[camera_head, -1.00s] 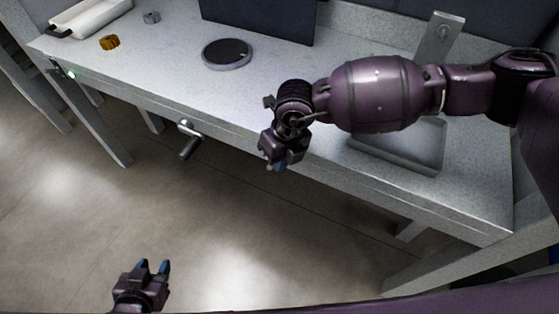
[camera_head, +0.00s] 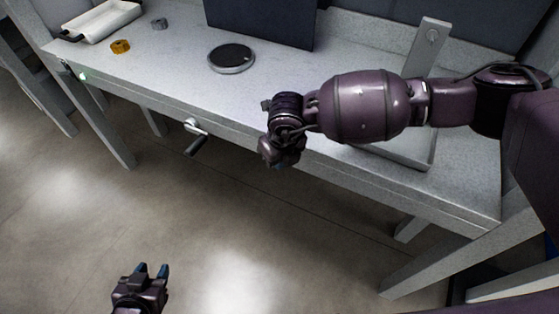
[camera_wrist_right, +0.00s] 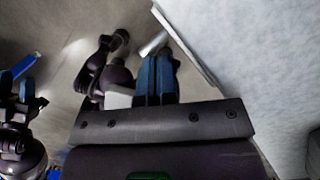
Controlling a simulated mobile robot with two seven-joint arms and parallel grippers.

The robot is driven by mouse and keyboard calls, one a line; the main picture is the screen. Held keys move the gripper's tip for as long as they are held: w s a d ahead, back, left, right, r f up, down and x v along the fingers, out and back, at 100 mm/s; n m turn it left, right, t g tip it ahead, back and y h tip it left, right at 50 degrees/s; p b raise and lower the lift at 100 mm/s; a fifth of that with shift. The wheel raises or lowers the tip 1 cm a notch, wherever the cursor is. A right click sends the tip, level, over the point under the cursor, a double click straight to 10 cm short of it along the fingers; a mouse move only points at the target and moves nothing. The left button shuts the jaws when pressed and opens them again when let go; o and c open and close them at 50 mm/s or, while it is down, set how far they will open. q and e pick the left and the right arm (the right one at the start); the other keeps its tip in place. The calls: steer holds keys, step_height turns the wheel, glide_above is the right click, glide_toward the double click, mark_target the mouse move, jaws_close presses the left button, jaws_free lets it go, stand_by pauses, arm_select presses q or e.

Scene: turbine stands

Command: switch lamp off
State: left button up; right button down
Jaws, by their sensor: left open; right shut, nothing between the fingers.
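No lamp is clearly in view. A small dark fitting with a green light (camera_head: 83,76) sits on the front edge of the grey table (camera_head: 175,80) near its left end. My right gripper (camera_head: 282,158) is in front of the table's front edge, well to the right of the green light; its fingers are mostly hidden in the head view. In the right wrist view its blue fingers (camera_wrist_right: 156,80) are shut together with nothing between them. My left gripper (camera_head: 153,270) is open and empty over the floor, low in the head view.
A crank handle (camera_head: 196,136) sticks out from the table front between the green light and my right gripper. On the table are a round dark disc (camera_head: 231,58), an orange part (camera_head: 120,46), a grey nut (camera_head: 159,23), a white tray (camera_head: 98,22) and a dark panel (camera_head: 262,22).

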arm_select(q)
steer(key=p+v, duration=0.2)
steer(key=shift+s+a+r+p, duration=0.15)
steer(key=shift+a+p, duration=0.05)
steer(key=shift+p, duration=0.1)
arm_select(e)
steer(key=shift+s+a+f, duration=0.2)
steer(key=shift+s+f, duration=0.1)
steer(key=shift+f, duration=0.2)
steer(key=shift+s+a+f, duration=0.15)
steer(key=shift+s+f, duration=0.15)
steer(key=shift+f, duration=0.15)
arm_select(q)
steer(key=shift+w+r+p, duration=0.2)
steer(key=shift+r+p, duration=0.1)
steer(key=shift+r, duration=0.25)
steer(key=shift+w+r+p, duration=0.2)
steer(key=shift+r+p, duration=0.05)
steer(key=shift+r, duration=0.35)
arm_select(e)
steer(key=shift+r, duration=0.85)
arm_select(q)
steer(key=shift+s+f, duration=0.1)
steer(key=shift+f, duration=0.1)
